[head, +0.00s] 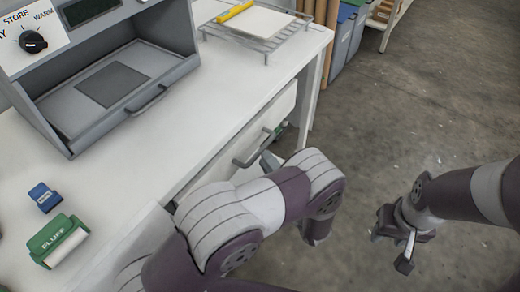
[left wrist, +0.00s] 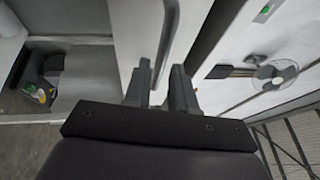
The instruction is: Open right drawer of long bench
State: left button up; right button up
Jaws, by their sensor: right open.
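The long bench (head: 155,150) has a white top that runs diagonally through the head view. On its front is a pale drawer (head: 282,108) with a dark grey bar handle (head: 245,160). My left arm reaches across the bench front, and only a grey part of its gripper (head: 269,161) shows beside the handle. In the left wrist view the left gripper (left wrist: 160,88) has one finger on each side of the handle bar (left wrist: 169,40). Whether the fingers press on it is unclear. My right gripper (head: 391,244) is open and empty over the floor at the right.
Blue bins (head: 345,40) stand beyond the bench end. The floor (head: 440,110) at right is clear.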

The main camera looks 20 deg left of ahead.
aim_at(261, 149)
pick_arm(q)
jog(key=shift+x, duration=2.3)
grip_shut()
jog(key=shift+d, duration=0.1)
